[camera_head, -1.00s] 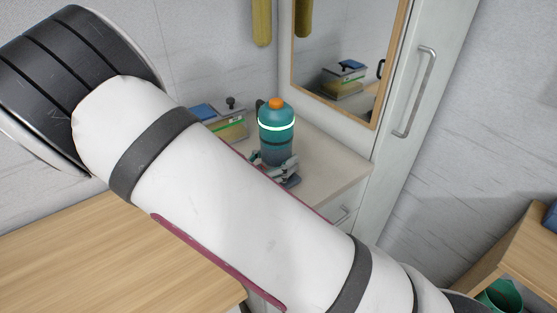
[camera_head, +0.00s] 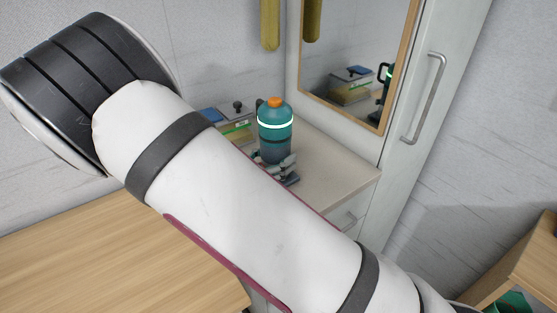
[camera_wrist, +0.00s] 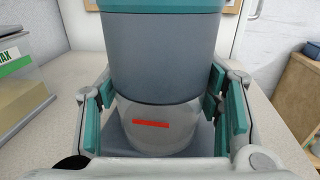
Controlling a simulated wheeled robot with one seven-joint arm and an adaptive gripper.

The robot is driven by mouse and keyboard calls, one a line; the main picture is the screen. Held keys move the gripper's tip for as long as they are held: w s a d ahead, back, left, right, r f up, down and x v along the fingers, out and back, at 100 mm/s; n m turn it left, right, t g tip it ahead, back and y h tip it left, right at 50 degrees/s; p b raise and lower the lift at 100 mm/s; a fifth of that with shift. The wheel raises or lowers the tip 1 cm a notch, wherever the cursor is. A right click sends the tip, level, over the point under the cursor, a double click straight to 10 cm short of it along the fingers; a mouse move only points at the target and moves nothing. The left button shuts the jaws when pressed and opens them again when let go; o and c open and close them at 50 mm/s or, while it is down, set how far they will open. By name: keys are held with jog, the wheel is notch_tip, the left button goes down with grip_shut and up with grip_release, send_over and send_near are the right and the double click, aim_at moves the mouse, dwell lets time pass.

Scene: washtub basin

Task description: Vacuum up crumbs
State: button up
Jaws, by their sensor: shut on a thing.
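The vacuum, a teal upright canister (camera_head: 275,135) with an orange top, a pale glowing ring and a dark handle, is at the counter at the back. In the wrist view, its grey body and clear lower part with a red mark (camera_wrist: 152,124) fill the middle. My gripper (camera_head: 280,166) is shut on it, with teal-padded fingers (camera_wrist: 163,105) on both sides of the canister. My arm crosses the head view and hides part of the counter. I see no crumbs in either view.
A box with a green and yellow label (camera_head: 235,130) stands left of the vacuum; it also shows in the wrist view (camera_wrist: 22,92). A mirror (camera_head: 355,60) and a tall white cabinet (camera_head: 415,120) stand behind. A wooden surface (camera_head: 90,245) lies at left.

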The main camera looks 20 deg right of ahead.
jog(key=shift+w+a, duration=0.3)
jog(key=shift+w, duration=0.6)
jog(key=shift+w+b, duration=0.15)
jog(key=shift+b, duration=0.15)
jog(key=shift+w+a+b, duration=0.3)
jog(key=shift+w, duration=0.6)
jog(key=shift+w+a+b, duration=0.25)
jog(key=shift+w+a, duration=0.05)
jog(key=shift+w, duration=0.6)
jog(key=shift+d, duration=0.1)
jog(key=shift+s+p+x, duration=0.15)
jog(key=shift+x, duration=1)
jog(key=shift+s+p+x, duration=0.15)
jog(key=shift+x, duration=1.05)
jog(key=shift+d, duration=0.3)
jog(key=shift+w+d, duration=0.25)
jog(key=shift+d, duration=0.45)
